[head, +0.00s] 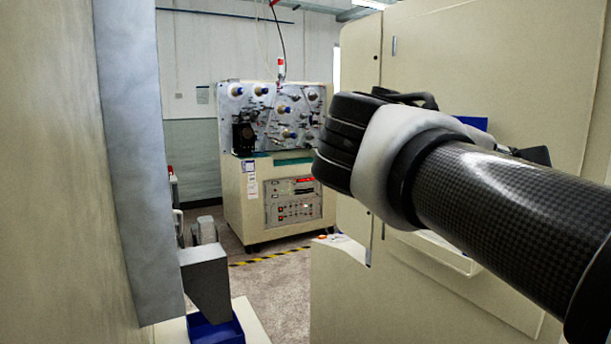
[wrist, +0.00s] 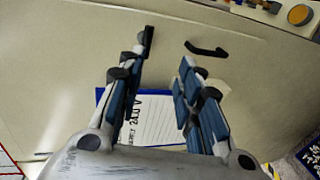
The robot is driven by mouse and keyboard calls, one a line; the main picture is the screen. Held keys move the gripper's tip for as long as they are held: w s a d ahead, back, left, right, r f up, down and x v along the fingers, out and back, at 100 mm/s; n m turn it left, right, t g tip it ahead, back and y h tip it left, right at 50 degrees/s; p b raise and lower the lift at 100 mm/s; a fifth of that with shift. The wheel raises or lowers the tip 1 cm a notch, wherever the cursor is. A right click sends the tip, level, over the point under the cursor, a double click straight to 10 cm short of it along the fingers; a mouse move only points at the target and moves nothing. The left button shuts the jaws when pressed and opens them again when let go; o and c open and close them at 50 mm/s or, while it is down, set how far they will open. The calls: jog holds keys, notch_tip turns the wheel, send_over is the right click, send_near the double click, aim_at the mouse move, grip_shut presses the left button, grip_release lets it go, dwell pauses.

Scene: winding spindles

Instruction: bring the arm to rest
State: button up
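My arm, with its carbon-patterned link and dark joint, reaches in from the right of the head view. My gripper is not clearly seen there. In the wrist view my gripper (wrist: 168,55) is open, with its two fingers well apart and nothing between them. Beyond the fingers is a beige panel (wrist: 60,85) with a blue-edged white label (wrist: 160,128), partly hidden by the fingers. I cannot tell how far the fingers are from the panel.
A winding machine (head: 268,165) with several spindles stands at the back. A tall beige cabinet (head: 470,60) is behind my arm at the right. A grey upright (head: 130,150) and a blue bin (head: 215,330) are at the left. Grey floor (head: 275,285) lies open between.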

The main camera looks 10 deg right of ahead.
jog(key=s+a+f+g+y, duration=0.1)
jog(key=s+a+f+y, duration=0.25)
jog(key=f, duration=0.65)
jog(key=s+a+f+y, duration=0.2)
jog(key=s+f+y, duration=0.25)
jog(key=f, duration=0.65)
jog(key=s+a+f+m+y, duration=0.2)
jog(key=s+a+f+y, duration=0.1)
jog(key=a+f, duration=0.2)
jog(key=s+a+f+m+y, duration=0.2)
jog(key=s+a+f, duration=0.2)
jog(key=f, duration=0.4)
jog(key=shift+s+a+g+y, duration=0.3)
jog(key=shift+a+y, duration=0.1)
jog(key=shift+a, duration=0.3)
jog(key=shift+c, duration=0.5)
